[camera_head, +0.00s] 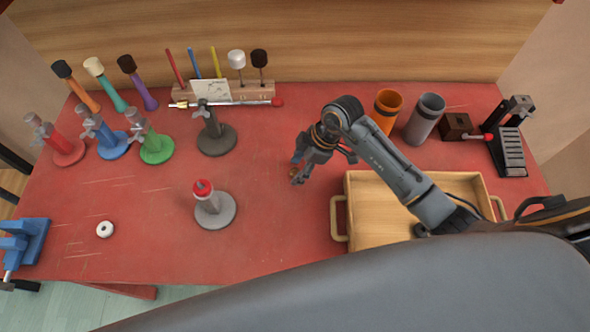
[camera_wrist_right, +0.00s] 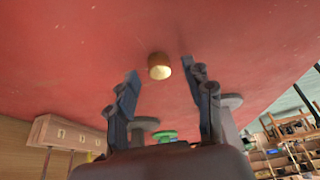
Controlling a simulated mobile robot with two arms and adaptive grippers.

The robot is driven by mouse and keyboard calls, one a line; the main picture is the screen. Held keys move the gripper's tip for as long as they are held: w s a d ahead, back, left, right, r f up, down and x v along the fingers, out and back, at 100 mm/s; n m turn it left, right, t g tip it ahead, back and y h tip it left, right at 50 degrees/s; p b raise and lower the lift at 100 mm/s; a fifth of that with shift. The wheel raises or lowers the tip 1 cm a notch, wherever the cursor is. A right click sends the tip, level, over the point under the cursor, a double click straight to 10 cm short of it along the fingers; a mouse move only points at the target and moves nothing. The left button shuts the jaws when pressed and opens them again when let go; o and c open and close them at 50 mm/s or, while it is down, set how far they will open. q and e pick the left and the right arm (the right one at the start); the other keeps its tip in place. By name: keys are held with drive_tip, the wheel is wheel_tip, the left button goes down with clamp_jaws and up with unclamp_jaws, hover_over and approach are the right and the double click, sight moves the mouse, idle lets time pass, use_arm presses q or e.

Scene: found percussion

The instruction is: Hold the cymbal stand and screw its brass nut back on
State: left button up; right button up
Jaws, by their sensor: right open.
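The brass nut (camera_head: 293,172) lies on the red bench top, to the right of the stands. In the right wrist view it (camera_wrist_right: 159,66) sits on the bench just beyond the fingertips, near the middle of the gap. My right gripper (camera_head: 303,170) is open and empty over the nut, its fingers (camera_wrist_right: 163,76) on either side of the line to it. A grey stand with a red top (camera_head: 209,205) stands upright on a round base left of the nut, and shows no wing nut. I take it as the cymbal stand. My left gripper is not in view.
Red (camera_head: 66,152), blue (camera_head: 112,146), green (camera_head: 156,150) and dark grey (camera_head: 215,139) stands are at the back left. A wooden tray (camera_head: 340,216) is right of the nut. A white ring (camera_head: 105,229) lies front left. The bench between the grey stand and tray is clear.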

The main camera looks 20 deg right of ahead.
drive_tip(key=shift+a+f, duration=0.15)
drive_tip(key=shift+f, duration=0.25)
drive_tip(key=c, duration=1)
